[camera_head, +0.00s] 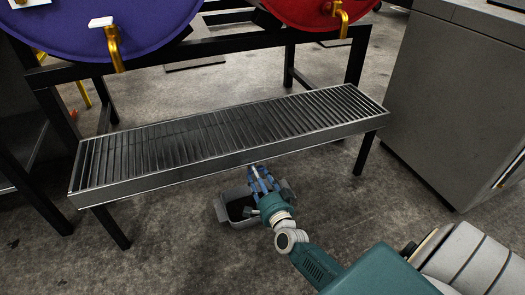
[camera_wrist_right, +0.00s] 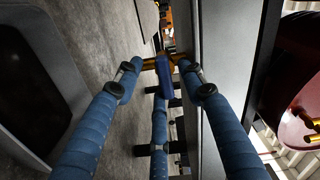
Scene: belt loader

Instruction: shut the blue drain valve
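In the right wrist view, a dark blue valve handle (camera_wrist_right: 165,72) shows beyond my fingers, beside a brass-coloured fitting (camera_wrist_right: 151,62) under the trough. My right gripper (camera_wrist_right: 160,78) has blue padded fingers spread apart, with the handle showing between the fingertips. I cannot tell whether they touch it. In the head view, my right gripper (camera_head: 259,174) reaches below the front edge of the grated trough (camera_head: 170,178), above a grey bin (camera_head: 221,210). The trough's front edge hides the valve in the head view. My left gripper is not in view.
A purple drum (camera_head: 75,30) and a red drum (camera_head: 300,12) with brass taps lie on a black rack behind the trough. A grey cabinet (camera_head: 450,90) stands at the right.

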